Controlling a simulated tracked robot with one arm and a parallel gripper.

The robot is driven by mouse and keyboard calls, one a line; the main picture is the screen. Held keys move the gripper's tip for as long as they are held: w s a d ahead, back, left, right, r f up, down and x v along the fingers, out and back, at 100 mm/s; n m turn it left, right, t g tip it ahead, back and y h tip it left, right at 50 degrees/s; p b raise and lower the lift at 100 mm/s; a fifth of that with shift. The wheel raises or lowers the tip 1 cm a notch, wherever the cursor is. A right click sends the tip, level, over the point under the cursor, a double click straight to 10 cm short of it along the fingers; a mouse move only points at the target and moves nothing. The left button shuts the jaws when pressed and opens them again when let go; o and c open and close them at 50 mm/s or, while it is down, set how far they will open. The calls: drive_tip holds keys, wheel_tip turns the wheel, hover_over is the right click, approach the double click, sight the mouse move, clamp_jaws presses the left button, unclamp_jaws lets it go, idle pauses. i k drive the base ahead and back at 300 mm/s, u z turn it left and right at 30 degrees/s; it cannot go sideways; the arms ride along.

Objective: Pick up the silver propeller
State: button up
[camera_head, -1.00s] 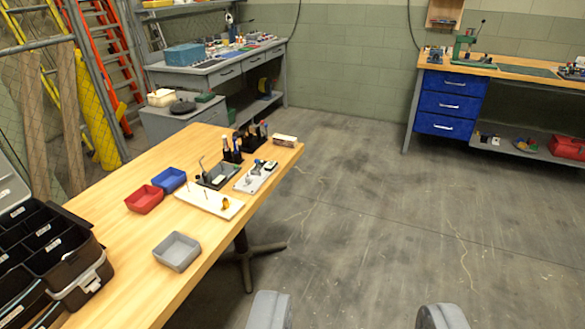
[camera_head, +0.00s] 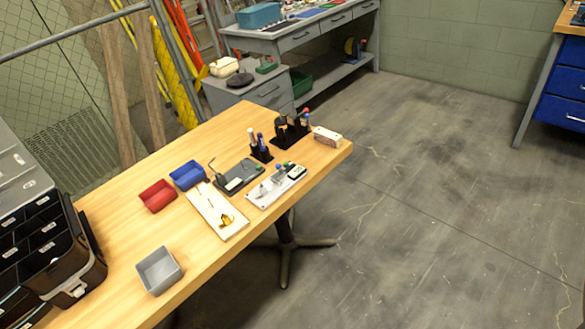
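I cannot make out a silver propeller for certain; the parts on the table are too small to tell. A white board (camera_head: 206,205) on the wooden table (camera_head: 120,228) bears a small yellow part (camera_head: 227,219) and thin pegs. Behind and right of it, a light grey plate (camera_head: 258,199) carries several small grey, black and green parts. A dark grey tray (camera_head: 232,183) lies beside that plate. My gripper is out of view, so its fingers are hidden from me.
A red bin (camera_head: 158,196), blue bin (camera_head: 187,175) and grey bin (camera_head: 158,271) stand on the table. A black organizer (camera_head: 50,250) fills the left end. Black tool holders (camera_head: 290,133) and a small box (camera_head: 327,136) stand at the far end. Open floor (camera_head: 440,210) lies right.

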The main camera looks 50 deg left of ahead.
sight(263, 191)
drive_tip(key=u, duration=0.4)
drive_tip(key=i, duration=1.15)
drive_tip(key=u, duration=0.7)
drive_tip(key=k, duration=0.7)
drive_tip(key=u, duration=0.25)
drive_tip(key=i, duration=0.8)
drive_tip(key=z, duration=0.1)
